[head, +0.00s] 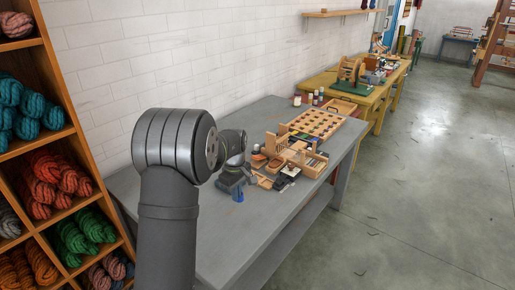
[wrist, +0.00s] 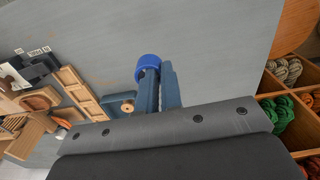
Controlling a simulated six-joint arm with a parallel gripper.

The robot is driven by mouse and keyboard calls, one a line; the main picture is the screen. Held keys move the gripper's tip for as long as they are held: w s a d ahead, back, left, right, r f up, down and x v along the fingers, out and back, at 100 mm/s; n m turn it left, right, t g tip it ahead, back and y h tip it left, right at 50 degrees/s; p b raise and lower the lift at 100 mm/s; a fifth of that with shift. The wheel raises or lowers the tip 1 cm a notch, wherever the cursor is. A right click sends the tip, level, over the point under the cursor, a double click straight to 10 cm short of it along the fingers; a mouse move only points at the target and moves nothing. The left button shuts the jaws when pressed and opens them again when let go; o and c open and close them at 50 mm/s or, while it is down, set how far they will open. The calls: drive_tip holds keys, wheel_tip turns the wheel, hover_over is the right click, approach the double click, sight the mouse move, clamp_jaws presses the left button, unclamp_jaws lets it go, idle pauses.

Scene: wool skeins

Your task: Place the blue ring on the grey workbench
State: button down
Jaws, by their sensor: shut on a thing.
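The blue ring (wrist: 148,61) shows in the wrist view at the tips of my gripper's blue fingers. My gripper (wrist: 159,72) is shut on it, and the fingers cover part of it. In the head view my gripper (head: 238,194) is a small blue shape over the near part of the grey workbench (head: 235,232); I cannot make out the ring apart from the fingers there. The bare bench top also fills the upper wrist view (wrist: 215,45). I cannot tell whether the ring touches the bench or hangs above it.
Wooden trays and small tools (head: 290,163) crowd the bench beyond my gripper, with a compartment tray (head: 340,127) behind them. A shelf of wool skeins (head: 62,150) stands at the left. The near bench top is clear.

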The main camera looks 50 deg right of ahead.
drive_tip(key=s+d, duration=0.1)
drive_tip(key=s, duration=0.1)
hover_over(220, 212)
wheel_tip(220, 212, down, 7)
drive_tip(key=shift+a, duration=0.1)
drive_tip(key=shift+f, duration=2.05)
drive_tip(key=shift+f, duration=0.15)
drive_tip(key=c, duration=1.6)
unclamp_jaws()
wheel_tip(220, 212, up, 12)
drive_tip(key=shift+r, duration=0.2)
